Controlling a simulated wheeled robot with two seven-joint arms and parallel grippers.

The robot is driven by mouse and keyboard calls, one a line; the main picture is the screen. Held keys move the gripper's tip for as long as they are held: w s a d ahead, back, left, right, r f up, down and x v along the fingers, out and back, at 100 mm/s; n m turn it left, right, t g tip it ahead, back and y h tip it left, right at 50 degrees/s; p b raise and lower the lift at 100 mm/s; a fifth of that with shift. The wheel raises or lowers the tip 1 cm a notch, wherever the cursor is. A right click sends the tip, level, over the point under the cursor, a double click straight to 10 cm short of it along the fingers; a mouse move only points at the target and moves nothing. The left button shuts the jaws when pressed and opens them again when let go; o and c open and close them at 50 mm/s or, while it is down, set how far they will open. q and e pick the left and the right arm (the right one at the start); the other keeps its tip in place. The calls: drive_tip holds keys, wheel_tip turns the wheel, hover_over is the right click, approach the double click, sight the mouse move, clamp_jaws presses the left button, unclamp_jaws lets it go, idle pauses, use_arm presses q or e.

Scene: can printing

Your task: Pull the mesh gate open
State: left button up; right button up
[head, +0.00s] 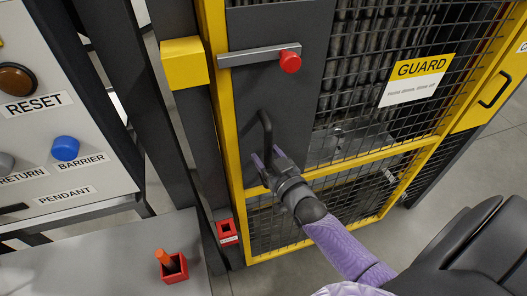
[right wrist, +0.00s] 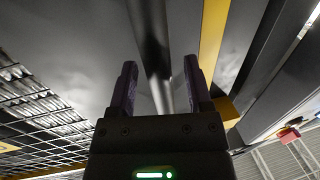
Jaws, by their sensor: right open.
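The mesh gate (head: 352,157) has a yellow frame and a dark panel on its left side; it looks closed against its post. A black bar handle (head: 265,124) stands out from that panel. My right gripper (head: 264,163) is at the handle's lower end, with its purple fingers open. In the right wrist view, the handle bar (right wrist: 153,50) runs down between the two spread fingers (right wrist: 160,85), with gaps visible on both sides. A grey latch bar (head: 250,56) with a red knob (head: 290,62) lies across the upper panel. My left gripper is not in view.
A yellow block (head: 185,63) sits on the post left of the gate. A red socket (head: 227,232) is low on the post. A red holder (head: 173,270) with an orange piece stands on the grey shelf. A control panel (head: 60,110) fills the left. Floor shows below the gate.

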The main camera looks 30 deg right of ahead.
drive_tip(key=shift+w, duration=0.85)
clamp_jaws()
idle(0.8)
